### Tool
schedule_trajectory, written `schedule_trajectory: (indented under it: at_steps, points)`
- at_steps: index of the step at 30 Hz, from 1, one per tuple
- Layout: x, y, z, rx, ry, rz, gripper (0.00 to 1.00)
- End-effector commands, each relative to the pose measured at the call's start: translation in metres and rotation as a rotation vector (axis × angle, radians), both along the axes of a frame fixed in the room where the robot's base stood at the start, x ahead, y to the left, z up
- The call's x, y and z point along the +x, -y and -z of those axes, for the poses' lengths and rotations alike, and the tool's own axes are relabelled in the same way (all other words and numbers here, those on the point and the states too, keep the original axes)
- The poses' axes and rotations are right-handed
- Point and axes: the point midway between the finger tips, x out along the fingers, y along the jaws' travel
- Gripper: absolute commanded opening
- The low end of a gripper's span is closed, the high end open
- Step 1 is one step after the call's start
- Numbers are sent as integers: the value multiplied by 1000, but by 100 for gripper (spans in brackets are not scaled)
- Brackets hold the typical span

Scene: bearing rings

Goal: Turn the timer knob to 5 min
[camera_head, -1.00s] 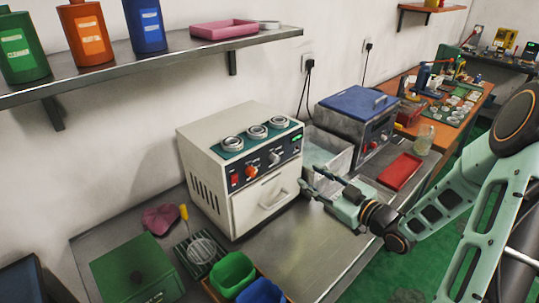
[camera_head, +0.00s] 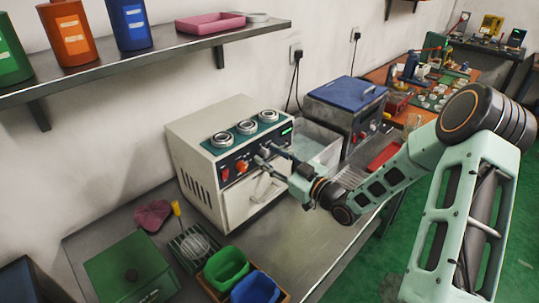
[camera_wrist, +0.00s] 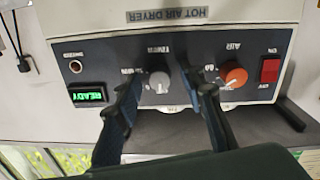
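The timer knob (camera_wrist: 159,82) is a small grey-white knob on the dryer's dark front panel, under an upside-down label in the wrist view. Its pointer and minute marks are too small to read. My gripper (camera_wrist: 164,76) is open, with one dark finger on each side of the knob and gaps visible between. In the head view, my gripper (camera_head: 267,155) is at the panel and largely hides the knob. The white hot air dryer (camera_head: 205,130) stands on the metal bench.
An orange air knob (camera_wrist: 233,75) and a red switch (camera_wrist: 270,70) sit beside the timer knob; a green display (camera_wrist: 87,95) reads READY. A drawer handle (camera_head: 265,188) is below the panel. A clear bin (camera_head: 318,150) and blue-lidded machine (camera_head: 345,95) stand to the right.

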Motion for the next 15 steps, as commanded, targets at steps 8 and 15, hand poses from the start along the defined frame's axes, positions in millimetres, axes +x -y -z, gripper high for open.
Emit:
schedule_trajectory:
  at_steps: [8,15]
  points:
    - [2,-2,0,-1,1,0,37]
    - [2,-2,0,-1,1,0,14]
